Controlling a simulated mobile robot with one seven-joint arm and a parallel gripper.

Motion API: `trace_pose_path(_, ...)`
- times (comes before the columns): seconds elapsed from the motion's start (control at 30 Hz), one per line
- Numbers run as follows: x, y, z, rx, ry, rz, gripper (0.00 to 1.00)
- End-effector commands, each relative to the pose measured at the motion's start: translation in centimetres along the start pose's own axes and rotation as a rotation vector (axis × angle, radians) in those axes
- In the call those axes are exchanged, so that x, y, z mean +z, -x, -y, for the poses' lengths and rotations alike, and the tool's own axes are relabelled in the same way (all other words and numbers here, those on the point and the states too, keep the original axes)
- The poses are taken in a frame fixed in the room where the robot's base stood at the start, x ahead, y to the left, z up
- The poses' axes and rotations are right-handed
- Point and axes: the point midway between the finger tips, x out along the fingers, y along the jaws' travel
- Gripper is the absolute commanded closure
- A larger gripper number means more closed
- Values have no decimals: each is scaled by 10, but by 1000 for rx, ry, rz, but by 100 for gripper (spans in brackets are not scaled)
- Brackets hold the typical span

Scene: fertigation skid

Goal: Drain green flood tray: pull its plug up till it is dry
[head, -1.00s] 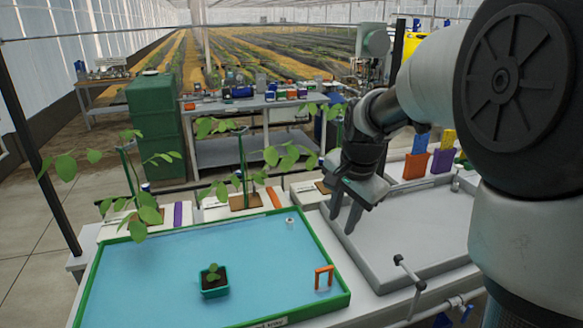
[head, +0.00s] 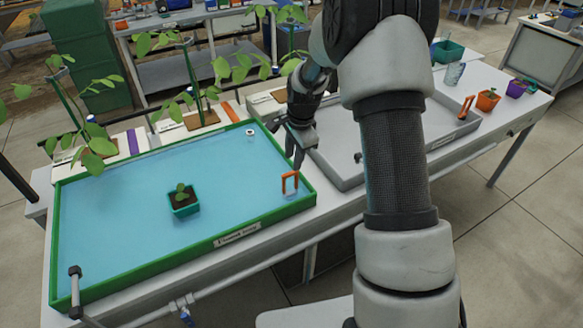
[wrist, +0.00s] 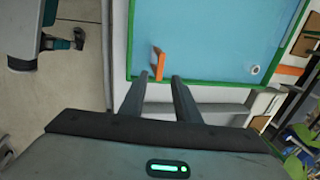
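The green flood tray (head: 237,243) holds a sheet of blue water and also shows in the wrist view (wrist: 194,82). Its plug has an upright orange loop handle (head: 290,183) near the tray's front right corner. In the wrist view the plug handle (wrist: 158,62) stands just beyond my fingertips, roughly between their lines. My gripper (head: 298,163) points down by the tray's right wall, close behind and right of the handle. In the wrist view my gripper (wrist: 160,78) is open, its two fingers apart with nothing between them.
A teal pot with a seedling (head: 183,204) stands in the water. A small white fitting (head: 250,134) is near the back right corner. A grey tray (head: 345,172) with its own orange handle (head: 466,107) adjoins on the right. Leafy plants (head: 198,114) stand behind the green tray.

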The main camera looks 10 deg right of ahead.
Motion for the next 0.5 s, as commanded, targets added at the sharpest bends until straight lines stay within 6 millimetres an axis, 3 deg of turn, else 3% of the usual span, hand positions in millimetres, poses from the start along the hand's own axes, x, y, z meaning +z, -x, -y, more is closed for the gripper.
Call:
trace_pose_path(0.2,1,-40,0,2,0,2,71)
trace_pose_path(0.5,0,-60,0,0,1,1,71)
